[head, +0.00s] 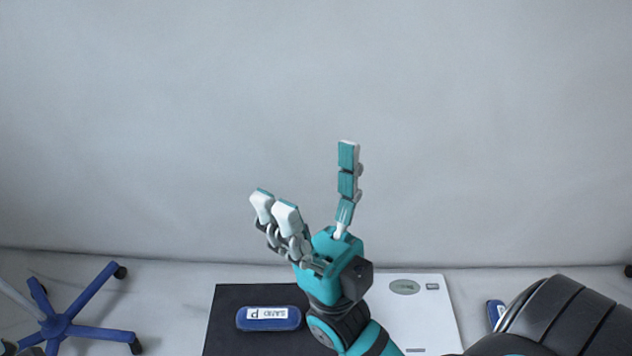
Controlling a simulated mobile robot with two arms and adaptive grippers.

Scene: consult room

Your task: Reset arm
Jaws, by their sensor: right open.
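My right gripper (309,183) is raised in front of the pale wall, in the middle of the head view. It is teal and white with three fingers. They are spread apart, with two on the left and one standing upright on the right. Nothing is between them. The gripper's wrist shows above a dark and white surface below.
Below the gripper lie a black panel (228,303) and a white panel (432,318) with an oval patch. A blue labelled object (268,319) rests on the black part. Another blue object (495,311) is partly hidden at right. A blue wheeled base (95,332) stands at left.

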